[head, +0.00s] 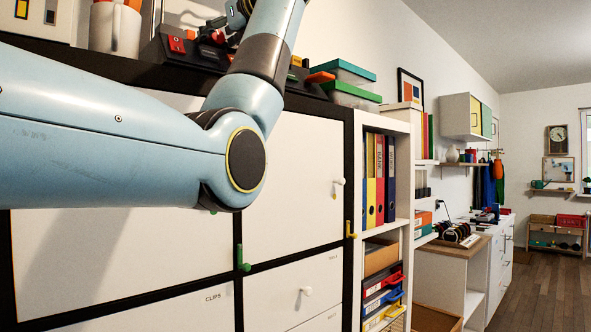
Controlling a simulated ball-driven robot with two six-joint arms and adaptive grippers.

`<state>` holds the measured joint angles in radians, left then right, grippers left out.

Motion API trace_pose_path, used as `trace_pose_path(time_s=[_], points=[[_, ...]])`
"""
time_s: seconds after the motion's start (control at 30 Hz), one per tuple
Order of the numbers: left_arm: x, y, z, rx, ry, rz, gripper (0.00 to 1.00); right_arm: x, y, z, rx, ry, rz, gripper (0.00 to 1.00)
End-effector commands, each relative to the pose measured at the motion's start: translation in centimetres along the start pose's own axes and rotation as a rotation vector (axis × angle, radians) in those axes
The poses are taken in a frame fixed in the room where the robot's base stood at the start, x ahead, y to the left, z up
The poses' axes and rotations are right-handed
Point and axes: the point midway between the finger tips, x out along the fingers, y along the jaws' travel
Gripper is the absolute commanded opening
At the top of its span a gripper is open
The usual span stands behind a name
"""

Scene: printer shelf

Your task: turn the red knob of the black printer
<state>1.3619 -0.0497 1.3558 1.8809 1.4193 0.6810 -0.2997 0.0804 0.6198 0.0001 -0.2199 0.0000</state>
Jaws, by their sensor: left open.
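The black printer (158,47) stands on top of the dark cabinet, at the upper left in the head view. A red part (177,44) shows on its left side, and smaller red and orange parts show further right, near my gripper. I cannot tell for certain which of these is the knob. My left gripper (226,20) is open, at the printer's upper right side and partly cut off by the top edge. My left arm hides part of the printer. I cannot tell whether the fingers touch anything. My right gripper is not in view.
A white mug (115,30) stands left of the printer. Clear boxes with green lids (352,93) stand to the right on the cabinet top. The white cabinet doors (292,185) lie below my arm. A white shelf with binders (380,180) is further right.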

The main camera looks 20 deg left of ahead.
Motion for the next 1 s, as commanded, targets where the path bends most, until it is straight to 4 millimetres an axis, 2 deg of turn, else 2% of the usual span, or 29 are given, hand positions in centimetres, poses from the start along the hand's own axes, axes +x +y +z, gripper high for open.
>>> trace_pose_path(time_s=[0.47, 0.7, 0.8, 1.0], points=[[-10.6, -0.1, -0.2, 0.011, 0.001, -0.004, 0.55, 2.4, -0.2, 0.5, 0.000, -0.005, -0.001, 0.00], [-8.6, 1.2, -1.9, 0.216, -0.317, 0.017, 0.55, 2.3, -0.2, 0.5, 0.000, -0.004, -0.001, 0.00], [-8.7, 1.5, -2.7, 0.328, -0.457, 0.015, 0.55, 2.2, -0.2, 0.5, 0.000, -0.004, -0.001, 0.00], [-9.5, 0.5, -6.3, 0.595, -0.686, -0.009, 0.55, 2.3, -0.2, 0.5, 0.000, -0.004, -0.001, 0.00]])
